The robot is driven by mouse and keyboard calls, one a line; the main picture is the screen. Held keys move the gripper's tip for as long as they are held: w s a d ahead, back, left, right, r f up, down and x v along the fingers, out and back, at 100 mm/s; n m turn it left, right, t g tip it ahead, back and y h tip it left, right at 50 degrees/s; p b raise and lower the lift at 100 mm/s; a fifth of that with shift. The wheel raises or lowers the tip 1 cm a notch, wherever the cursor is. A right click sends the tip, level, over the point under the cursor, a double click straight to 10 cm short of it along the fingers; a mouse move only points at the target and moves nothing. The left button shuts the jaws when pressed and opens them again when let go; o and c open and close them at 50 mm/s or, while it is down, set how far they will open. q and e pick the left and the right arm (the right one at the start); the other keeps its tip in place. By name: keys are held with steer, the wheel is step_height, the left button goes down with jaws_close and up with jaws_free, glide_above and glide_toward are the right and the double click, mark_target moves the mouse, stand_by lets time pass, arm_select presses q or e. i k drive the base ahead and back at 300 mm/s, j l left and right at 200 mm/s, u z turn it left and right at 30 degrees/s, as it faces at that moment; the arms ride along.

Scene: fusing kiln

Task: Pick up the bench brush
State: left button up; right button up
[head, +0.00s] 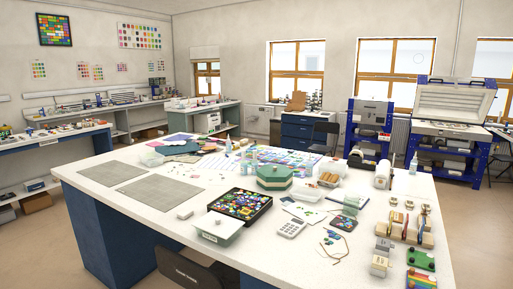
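I cannot make out a bench brush for certain among the many small items in the head view. A large white-topped worktable (190,228) fills the foreground and carries many items. A brown bundle (329,179) lies in a clear container on it, too small to identify. Neither of my grippers shows in this view.
Two grey mats (112,173) lie on the table's left part. A black tray (240,205) of coloured pieces, a white lidded box (216,229) and a calculator (291,228) stand near the front. Blue-framed kilns (450,110) stand behind.

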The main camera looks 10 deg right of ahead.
mark_target(245, 142)
steer(key=l+z, duration=0.55)
steer(key=z, duration=0.2)
steer(key=i+l+z, duration=0.3)
steer(key=l+z, duration=0.15)
steer(key=l, duration=0.2)
steer(key=i+l+z, duration=0.95)
steer(key=i+u, duration=0.2)
steer(key=i, duration=0.25)
steer(key=i+l+u, duration=0.2)
steer(key=i, duration=0.25)
steer(key=i+l+u, duration=0.1)
steer(key=i+u, duration=0.15)
steer(key=i, duration=0.2)
steer(key=i+u, duration=0.25)
steer(key=i, duration=1.45)
steer(key=i+z, duration=0.15)
steer(key=i, duration=1.5)
steer(key=i+l+u, duration=0.15)
steer(key=i, duration=1.55)
steer(key=i+u, duration=0.35)
steer(key=i, duration=0.2)
steer(key=i+u, duration=0.35)
steer(key=i, duration=0.2)
steer(key=i+l+u, duration=0.35)
steer(key=i, duration=0.15)
steer(key=j, duration=0.1)
